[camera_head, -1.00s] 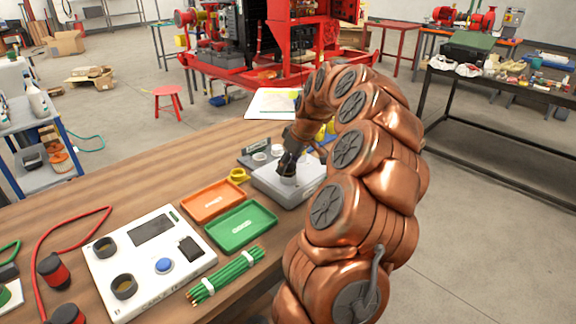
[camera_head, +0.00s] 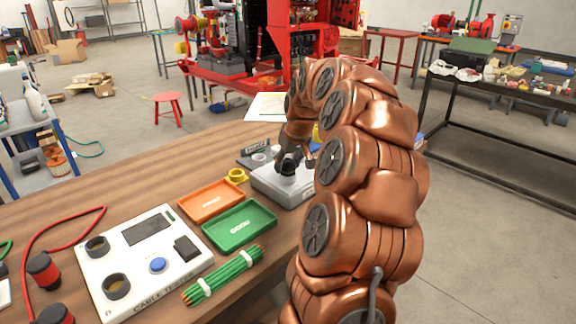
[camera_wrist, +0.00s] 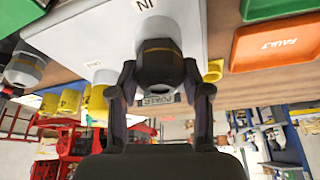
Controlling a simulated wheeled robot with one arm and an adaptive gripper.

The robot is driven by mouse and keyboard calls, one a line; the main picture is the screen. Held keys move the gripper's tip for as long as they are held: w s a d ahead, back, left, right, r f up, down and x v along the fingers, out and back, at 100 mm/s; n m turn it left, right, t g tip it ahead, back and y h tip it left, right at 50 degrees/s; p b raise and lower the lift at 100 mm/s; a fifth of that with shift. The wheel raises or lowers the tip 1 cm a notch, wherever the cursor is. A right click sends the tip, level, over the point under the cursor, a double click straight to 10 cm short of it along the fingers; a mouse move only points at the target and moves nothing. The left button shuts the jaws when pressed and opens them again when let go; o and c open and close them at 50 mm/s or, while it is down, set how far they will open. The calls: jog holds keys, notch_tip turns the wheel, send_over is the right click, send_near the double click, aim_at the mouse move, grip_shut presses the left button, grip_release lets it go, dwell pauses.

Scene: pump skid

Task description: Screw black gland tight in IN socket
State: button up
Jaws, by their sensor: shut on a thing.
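The grey box (camera_head: 266,181) stands on the wooden bench, and its top edge shows in the wrist view (camera_wrist: 85,35). The IN label (camera_wrist: 145,4) is beside a pale round socket (camera_wrist: 158,28). My gripper (camera_wrist: 161,84) is shut on the black gland (camera_wrist: 160,66), one finger on each side. The gland lines up with the IN socket and appears to meet it; how far it is threaded in I cannot tell. In the head view my gripper (camera_head: 289,163) is over the box and hides most of the gland.
A green tray (camera_head: 239,226) and an orange tray (camera_head: 211,201) lie left of the box. A yellow ring (camera_head: 236,176) is close to its left side. The cable tester (camera_head: 145,262) is further left.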

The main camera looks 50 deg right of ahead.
jog(key=shift+f+m+h+b, duration=0.15)
jog(key=shift+m+h+b, duration=0.45)
jog(key=shift+m+b, duration=0.65)
jog(key=shift+m, duration=0.65)
jog(key=o, duration=1.2)
jog(key=shift+g, duration=0.3)
jog(key=shift+r, duration=0.2)
